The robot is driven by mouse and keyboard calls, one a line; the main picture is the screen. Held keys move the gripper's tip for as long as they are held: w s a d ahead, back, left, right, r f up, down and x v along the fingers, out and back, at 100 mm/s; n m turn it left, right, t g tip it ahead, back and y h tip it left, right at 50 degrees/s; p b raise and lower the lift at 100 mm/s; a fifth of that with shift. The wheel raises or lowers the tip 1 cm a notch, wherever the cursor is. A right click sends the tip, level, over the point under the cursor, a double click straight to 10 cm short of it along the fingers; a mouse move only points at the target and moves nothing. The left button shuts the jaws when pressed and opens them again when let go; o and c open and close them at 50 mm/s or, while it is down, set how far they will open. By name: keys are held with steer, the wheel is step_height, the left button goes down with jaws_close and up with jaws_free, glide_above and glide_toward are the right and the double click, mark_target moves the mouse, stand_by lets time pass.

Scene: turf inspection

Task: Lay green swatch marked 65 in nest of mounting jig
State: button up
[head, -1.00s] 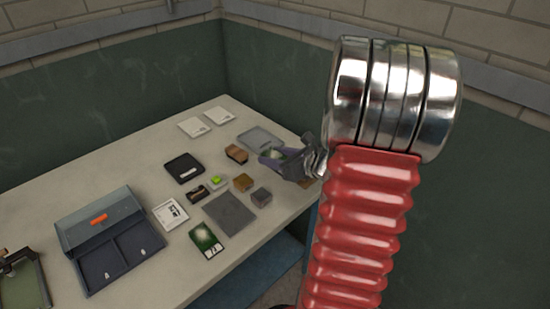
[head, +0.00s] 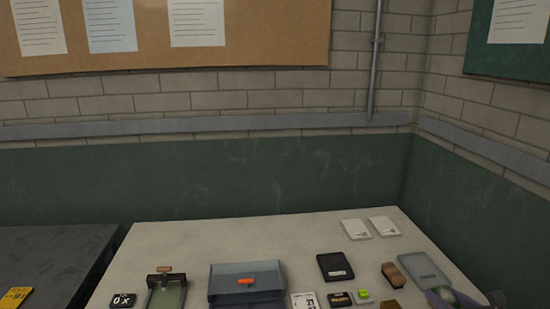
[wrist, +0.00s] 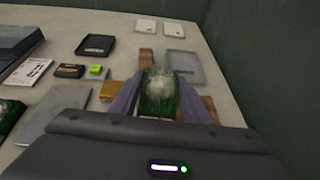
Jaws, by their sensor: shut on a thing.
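My gripper (wrist: 159,84) is shut on a green grass-like swatch (wrist: 155,104) with a pale, whitish tuft on its upper part. The swatch sits between the two purple fingers, above the table; I cannot read a number on it. In the head view my gripper (head: 455,297) shows only at the bottom right corner, partly cut off. A dark frame with a grey-green bed and a brown bar (head: 166,291) stands at the table's left end, far left of my gripper. It may be the mounting jig, but I cannot be sure.
A blue-grey case (head: 246,281) with an orange latch stands beside the frame. A black tray (head: 335,267), white cards (head: 356,229), a brown block (head: 395,275) and a grey tray (head: 425,267) lie to the right. Another green swatch (wrist: 9,113) lies at the wrist view's left edge.

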steer(key=w+a+n+y, duration=0.1)
steer(key=w+a, duration=0.2)
steer(key=a, duration=0.8)
steer(key=w+a+n+y, duration=0.1)
steer(key=w+a, duration=0.3)
steer(key=a, duration=0.7)
steer(key=w+a+n+y, duration=0.2)
steer(key=w+a, duration=0.2)
steer(key=a, duration=0.7)
steer(key=shift+a+f+g+y, duration=0.15)
steer(key=shift+f+g+y, duration=0.1)
steer(key=shift+g+y, duration=0.15)
